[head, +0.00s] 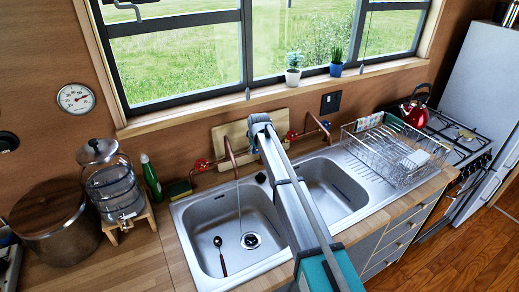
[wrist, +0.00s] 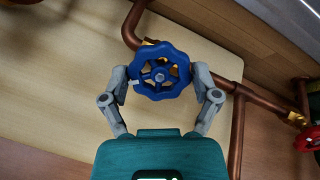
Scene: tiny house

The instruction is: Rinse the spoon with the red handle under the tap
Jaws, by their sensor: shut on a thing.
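The spoon with the red handle (head: 221,257) lies in the left basin (head: 205,235) of the sink, bowl toward the window. A thin stream of water (head: 239,205) falls from the copper tap (head: 229,150) to the drain (head: 250,240), to the right of the spoon and apart from it. In the wrist view my gripper (wrist: 161,82) is shut on a blue valve wheel (wrist: 160,70), one finger at each side. In the head view my arm hides this wheel.
A second copper tap (head: 319,124) stands over the right basin (head: 335,190). Red valve wheels (head: 201,165) are on the pipes; one shows in the wrist view (wrist: 309,136). A wooden board (head: 230,133) leans behind. A dish rack (head: 395,150) is at right, a green bottle (head: 151,179) at left.

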